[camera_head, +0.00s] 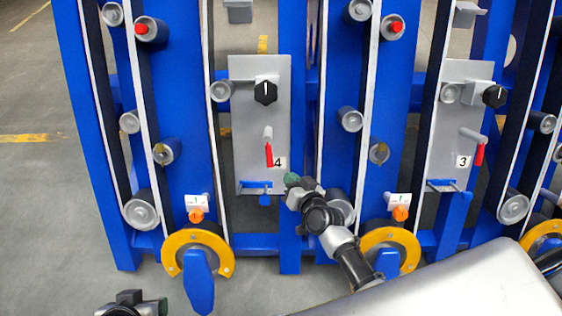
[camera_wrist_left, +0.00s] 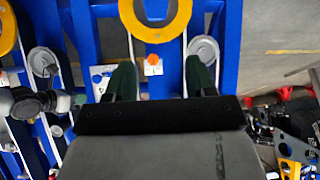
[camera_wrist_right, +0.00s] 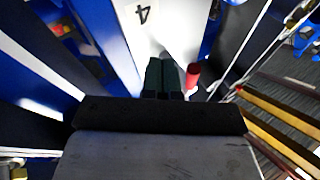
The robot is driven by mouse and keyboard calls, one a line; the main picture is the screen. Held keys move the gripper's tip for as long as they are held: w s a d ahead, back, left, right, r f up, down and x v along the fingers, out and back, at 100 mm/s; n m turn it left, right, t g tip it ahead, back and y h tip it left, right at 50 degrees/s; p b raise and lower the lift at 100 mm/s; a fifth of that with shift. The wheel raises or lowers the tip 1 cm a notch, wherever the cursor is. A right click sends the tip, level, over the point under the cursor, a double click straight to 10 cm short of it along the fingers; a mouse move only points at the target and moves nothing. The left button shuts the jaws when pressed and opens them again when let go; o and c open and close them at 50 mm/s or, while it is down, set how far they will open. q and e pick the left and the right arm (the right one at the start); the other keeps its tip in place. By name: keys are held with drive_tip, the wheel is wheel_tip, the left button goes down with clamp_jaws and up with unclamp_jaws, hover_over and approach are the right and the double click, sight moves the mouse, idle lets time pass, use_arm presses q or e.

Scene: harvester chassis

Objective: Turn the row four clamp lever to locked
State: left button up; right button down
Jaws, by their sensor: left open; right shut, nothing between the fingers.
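The grey panel (camera_head: 245,130) marked 4 carries a red-handled lever (camera_head: 268,155), pointing down from its grey pivot, and a black knob (camera_head: 265,92) above. A blue fitting (camera_head: 264,188) sits at its lower edge. I cannot tell which part is the clamp lever. My right gripper (camera_head: 292,180) is shut and empty at the panel's lower right; in the right wrist view its fingertips (camera_wrist_right: 165,75) appear beside the red handle (camera_wrist_right: 192,75), contact unclear. My left gripper (camera_head: 138,303) is low at the left; in the left wrist view its fingers (camera_wrist_left: 162,78) are open and empty.
A similar panel (camera_head: 445,135) marked 3 stands to the right. Blue uprights (camera_head: 180,90) with belts and grey rollers flank the panels. A yellow ring (camera_head: 172,250) and an orange knob (camera_head: 196,215) are at lower left. Open floor (camera_head: 40,210) lies left.

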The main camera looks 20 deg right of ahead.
drive_tip(key=d+r+g+y+b, duration=0.1)
drive_tip(key=d+r+g+y, duration=0.2)
drive_tip(key=g, duration=0.1)
drive_tip(key=d+r+m+g+y+b, duration=0.1)
drive_tip(key=d+r+g+y, duration=0.2)
drive_tip(key=d+g, duration=0.1)
drive_tip(key=shift+s+d+r, duration=0.1)
drive_tip(key=shift+r, duration=0.1)
drive_tip(key=d+r+m+g+y, duration=0.1)
drive_tip(key=d+r+g+y, duration=0.15)
drive_tip(key=r, duration=0.25)
drive_tip(key=b, duration=0.5)
approach(269, 153)
drive_tip(key=w+a+f, duration=0.1)
drive_tip(key=a+f, duration=0.3)
drive_tip(key=f, duration=0.1)
use_arm(q)
drive_tip(key=w+d+r+t+h, duration=0.4)
drive_tip(key=w+d+r+t, duration=0.1)
drive_tip(key=w+r+t, duration=0.5)
drive_tip(key=shift+w+d+r+m+t, duration=0.3)
drive_tip(key=shift+r+t, duration=0.65)
drive_tip(key=shift+t, duration=1.45)
use_arm(e)
drive_tip(key=shift+w+a+r, duration=0.15)
drive_tip(key=shift+w+a, duration=0.2)
drive_tip(key=shift+a, duration=0.3)
use_arm(q)
drive_tip(key=shift+s+a, duration=0.1)
drive_tip(key=shift+a, duration=0.05)
